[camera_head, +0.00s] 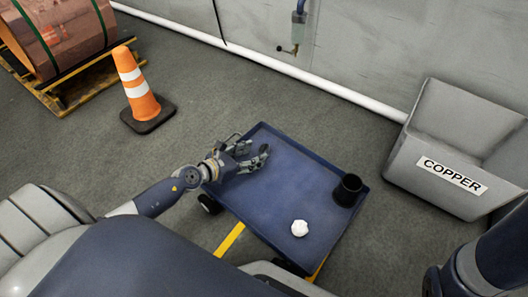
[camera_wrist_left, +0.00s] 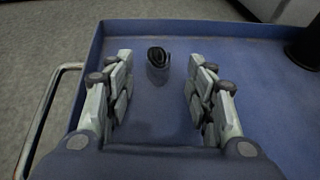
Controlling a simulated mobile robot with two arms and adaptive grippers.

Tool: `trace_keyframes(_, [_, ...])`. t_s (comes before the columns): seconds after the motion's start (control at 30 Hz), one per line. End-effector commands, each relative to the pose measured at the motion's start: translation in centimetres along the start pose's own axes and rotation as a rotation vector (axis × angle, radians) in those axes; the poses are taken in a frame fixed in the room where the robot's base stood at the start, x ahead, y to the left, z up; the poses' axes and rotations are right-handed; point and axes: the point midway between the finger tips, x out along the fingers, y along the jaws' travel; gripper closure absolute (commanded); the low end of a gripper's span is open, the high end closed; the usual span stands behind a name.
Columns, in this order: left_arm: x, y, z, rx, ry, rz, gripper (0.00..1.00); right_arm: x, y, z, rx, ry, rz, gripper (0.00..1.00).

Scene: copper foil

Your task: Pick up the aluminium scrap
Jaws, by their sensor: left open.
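A small grey, dark-topped scrap piece (camera_wrist_left: 158,62) lies on the blue cart tray (camera_head: 262,205). In the left wrist view it is ahead of my left gripper (camera_wrist_left: 160,76), between the lines of the two finger sets, which stand apart with nothing held. In the head view my left gripper (camera_head: 254,155) is over the far left part of the tray, and I cannot make out the scrap clearly there. A white crumpled lump (camera_head: 299,228) also sits on the tray's near part. I cannot tell its material. My right gripper is out of view.
A black cup (camera_head: 347,190) stands at the tray's right edge. The tray has a raised rim. A grey bin labelled COPPER (camera_head: 450,160) stands to the right on the floor. An orange cone (camera_head: 137,88) and a copper coil on a pallet (camera_head: 62,90) are at the left.

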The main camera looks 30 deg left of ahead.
Motion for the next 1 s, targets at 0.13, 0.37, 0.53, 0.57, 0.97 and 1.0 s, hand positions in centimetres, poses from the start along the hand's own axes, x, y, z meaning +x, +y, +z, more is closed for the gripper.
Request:
trace_keyframes(0.13, [1.6,0.1,0.2,-0.002,-0.003,0.001,0.50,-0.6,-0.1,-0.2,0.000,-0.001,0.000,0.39])
trace_keyframes(0.37, [4.7,0.2,0.4,-0.002,-0.002,0.000,0.50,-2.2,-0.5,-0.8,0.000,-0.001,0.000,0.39])
trace_keyframes(0.53, [5.3,0.2,0.6,-0.002,0.000,0.000,0.50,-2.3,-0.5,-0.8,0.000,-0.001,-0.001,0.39])
trace_keyframes(0.57, [5.3,0.2,0.6,-0.002,0.000,0.000,0.50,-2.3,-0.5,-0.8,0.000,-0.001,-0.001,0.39])
trace_keyframes(0.97, [5.2,0.2,0.6,-0.002,0.000,0.000,0.86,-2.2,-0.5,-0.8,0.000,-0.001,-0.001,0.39])
trace_keyframes(1.0, [5.2,0.2,0.6,-0.002,0.000,0.000,0.86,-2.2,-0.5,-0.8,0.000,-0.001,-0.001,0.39])
